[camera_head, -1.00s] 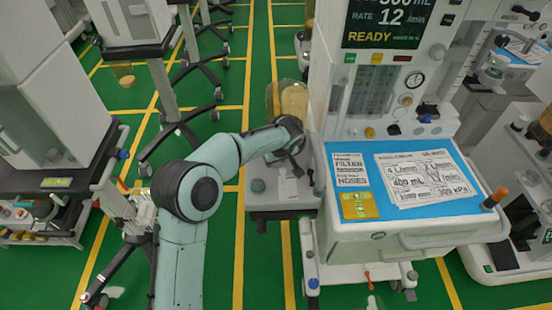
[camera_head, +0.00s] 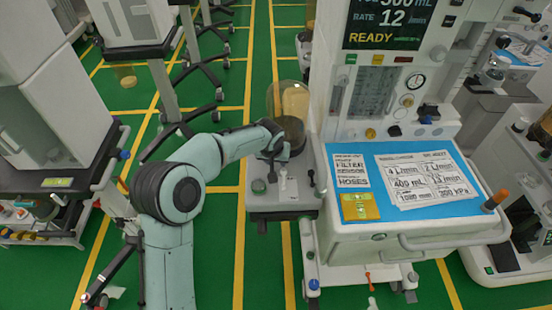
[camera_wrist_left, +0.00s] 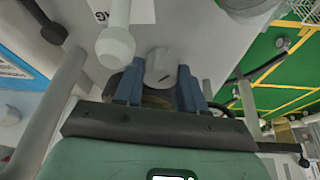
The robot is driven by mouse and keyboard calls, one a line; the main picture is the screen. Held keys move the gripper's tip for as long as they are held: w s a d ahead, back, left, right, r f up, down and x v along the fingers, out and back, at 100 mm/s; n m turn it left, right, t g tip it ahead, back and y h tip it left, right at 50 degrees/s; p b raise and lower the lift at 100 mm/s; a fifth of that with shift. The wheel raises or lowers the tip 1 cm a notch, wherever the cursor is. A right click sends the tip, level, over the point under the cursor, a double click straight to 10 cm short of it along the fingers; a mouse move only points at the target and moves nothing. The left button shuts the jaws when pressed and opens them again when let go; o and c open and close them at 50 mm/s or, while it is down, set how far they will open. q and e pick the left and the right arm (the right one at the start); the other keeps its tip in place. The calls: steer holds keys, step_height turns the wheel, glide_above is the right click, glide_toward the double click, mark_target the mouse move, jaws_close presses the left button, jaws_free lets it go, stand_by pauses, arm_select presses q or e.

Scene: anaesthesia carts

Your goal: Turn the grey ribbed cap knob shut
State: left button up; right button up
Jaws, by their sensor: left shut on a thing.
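The grey cap knob (camera_wrist_left: 160,68) shows in the left wrist view, between the two blue fingers of my left gripper (camera_wrist_left: 160,88). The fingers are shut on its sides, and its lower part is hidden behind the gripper. In the head view my left gripper (camera_head: 277,150) is at the back of the grey side shelf (camera_head: 290,208), in front of a clear canister with tan contents (camera_head: 294,100). I cannot make out the cap there. My right gripper is in neither view.
A white stemmed piece with a round end (camera_wrist_left: 115,46) stands close beside the left finger.

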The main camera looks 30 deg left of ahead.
arm_select(q)
steer(key=m+p, duration=0.1)
steer(key=m+h+p, duration=0.1)
steer(key=m, duration=0.1)
steer(key=m+h+p, duration=0.1)
steer(key=m, duration=0.1)
steer(key=shift+w+a+r+p, duration=0.1)
steer(key=shift+a+r+p, duration=0.1)
steer(key=shift+r+p, duration=0.1)
steer(key=shift+f+m+h+p, duration=0.15)
steer(key=shift+m+h+p, duration=0.7)
steer(key=shift+m, duration=1.15)
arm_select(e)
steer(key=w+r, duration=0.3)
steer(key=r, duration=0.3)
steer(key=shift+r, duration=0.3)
arm_select(q)
steer(key=o, duration=1.1)
steer(key=shift+f, duration=0.1)
steer(key=shift+c, duration=0.2)
steer(key=v, duration=1.3)
steer(key=shift+w+r, duration=0.15)
steer(key=shift+r, duration=0.15)
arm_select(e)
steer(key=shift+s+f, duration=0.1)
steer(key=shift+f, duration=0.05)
